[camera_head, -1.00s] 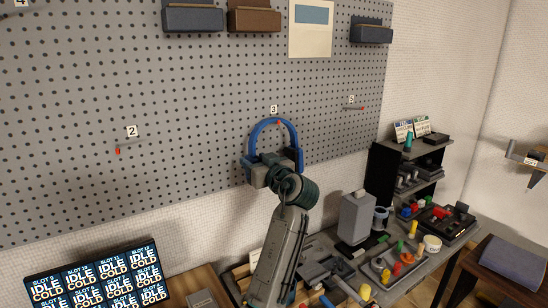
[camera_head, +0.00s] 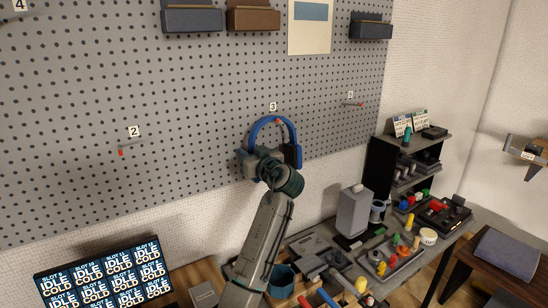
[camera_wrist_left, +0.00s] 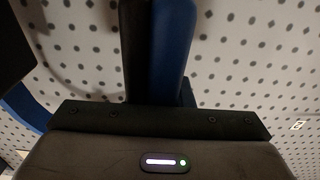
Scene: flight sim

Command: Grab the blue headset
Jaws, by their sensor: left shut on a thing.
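The blue headset (camera_head: 293,152) hangs at the pegboard below the label 3, with its band arching over the hook. My left gripper (camera_head: 255,161) is shut on its left side, and the gripper and wrist hide much of the left earcup. In the left wrist view, a blue piece of the headset (camera_wrist_left: 172,50) with a black strip beside it runs down between the jaws. More blue shows at the left edge there. My right gripper is in neither current view.
The pegboard (camera_head: 80,105) stands close behind the headset, with red-tipped hooks at either side. Below are a cluttered bench with a grey box (camera_head: 354,212), several small coloured parts, and a screen (camera_head: 104,272). A black shelf (camera_head: 390,175) stands to the right.

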